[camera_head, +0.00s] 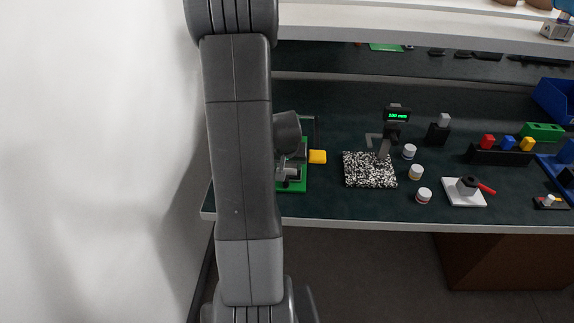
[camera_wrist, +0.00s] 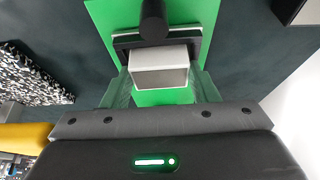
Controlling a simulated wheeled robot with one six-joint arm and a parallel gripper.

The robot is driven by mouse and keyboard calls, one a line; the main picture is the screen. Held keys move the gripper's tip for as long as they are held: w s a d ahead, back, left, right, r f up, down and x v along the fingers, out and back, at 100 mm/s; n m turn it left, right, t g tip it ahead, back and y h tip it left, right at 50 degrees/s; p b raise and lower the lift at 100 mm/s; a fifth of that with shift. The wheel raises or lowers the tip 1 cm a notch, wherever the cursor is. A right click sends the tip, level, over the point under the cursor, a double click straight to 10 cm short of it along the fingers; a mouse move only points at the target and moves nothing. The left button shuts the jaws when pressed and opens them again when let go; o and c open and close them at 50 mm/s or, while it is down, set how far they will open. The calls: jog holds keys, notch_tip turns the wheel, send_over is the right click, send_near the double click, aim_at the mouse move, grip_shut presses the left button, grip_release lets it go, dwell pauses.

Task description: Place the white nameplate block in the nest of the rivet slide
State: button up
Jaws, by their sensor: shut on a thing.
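The white nameplate block (camera_wrist: 160,72) is between the two fingers of my gripper (camera_wrist: 163,84) in the wrist view. My gripper is shut on it. Just beyond the block is the dark frame of the rivet slide (camera_wrist: 123,43), over a green base plate (camera_wrist: 205,15). A black round post (camera_wrist: 153,20) stands above the frame. The block overlaps the frame's near side in the picture; I cannot tell if it touches the nest. In the head view the green base (camera_head: 297,184) shows beside my arm, which hides much of the fixture; the block is not clear there.
Farther right are a speckled plate (camera_head: 369,170) with a gauge stand (camera_head: 396,115), several small jars (camera_head: 416,172) and a white pad (camera_head: 465,193). The table's front edge (camera_head: 400,226) is close.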

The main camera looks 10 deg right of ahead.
jog(key=shift+s+f, duration=0.25)
jog(key=shift+f, duration=0.25)
jog(key=o, duration=1)
jog(key=shift+s, duration=0.2)
jog(key=shift+o, duration=0.5)
jog(key=shift+w+r+p, duration=0.1)
jog(key=shift+r+p, duration=0.55)
jog(key=shift+r, duration=0.2)
jog(key=v, duration=1.1)
jog(key=shift+r+p, duration=0.25)
jog(key=shift+p, duration=0.2)
jog(key=shift+w+a, duration=0.1)
